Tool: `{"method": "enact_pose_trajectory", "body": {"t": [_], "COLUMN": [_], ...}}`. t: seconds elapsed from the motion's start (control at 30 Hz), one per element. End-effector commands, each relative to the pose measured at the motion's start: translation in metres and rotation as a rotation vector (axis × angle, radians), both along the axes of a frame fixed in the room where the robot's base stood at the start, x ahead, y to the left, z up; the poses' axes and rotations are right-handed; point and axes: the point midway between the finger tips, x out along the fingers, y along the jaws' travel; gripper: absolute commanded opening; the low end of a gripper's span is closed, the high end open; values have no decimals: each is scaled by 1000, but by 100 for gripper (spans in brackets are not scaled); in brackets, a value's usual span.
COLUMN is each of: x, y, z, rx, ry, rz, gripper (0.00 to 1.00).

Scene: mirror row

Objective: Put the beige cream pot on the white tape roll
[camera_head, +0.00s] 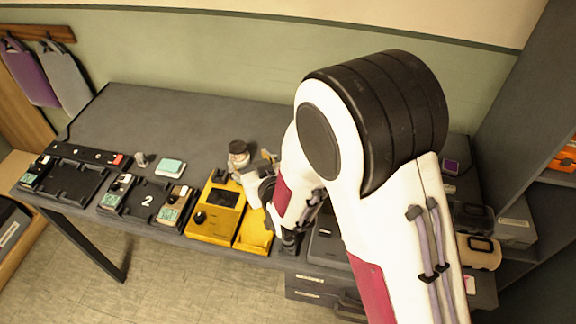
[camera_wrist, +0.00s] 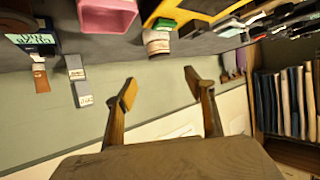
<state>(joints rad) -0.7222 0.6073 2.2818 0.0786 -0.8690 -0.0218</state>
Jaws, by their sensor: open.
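The beige cream pot (camera_wrist: 158,48) shows in the wrist view, which is tipped nearly upside down. It appears to rest on the white tape roll (camera_wrist: 155,35), with the two touching. In the head view the pot (camera_head: 238,147) is a small brownish top above the pale roll (camera_head: 238,162), behind the yellow device. My gripper (camera_wrist: 160,84) is open, with nothing between its fingers, and apart from the pot. In the head view my arm covers part of the table, and the fingers are too small to make out clearly.
A yellow device (camera_head: 217,209) stands in front of the roll. Dark trays (camera_head: 75,181) and a teal-topped block (camera_head: 171,167) are to the left. A pink container (camera_wrist: 107,14) shows in the wrist view. The table's back left (camera_head: 150,108) is clear. Shelves stand at right.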

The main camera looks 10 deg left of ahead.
Motion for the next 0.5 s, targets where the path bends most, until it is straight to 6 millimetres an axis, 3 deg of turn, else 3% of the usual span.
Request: {"method": "enact_pose_trajectory", "body": {"t": [0.27,0.5], "x": [1,8], "y": [-1,-19], "z": [2,18], "rx": [-1,-11], "ry": [1,22], "rz": [-2,-31], "gripper": [54,54]}}
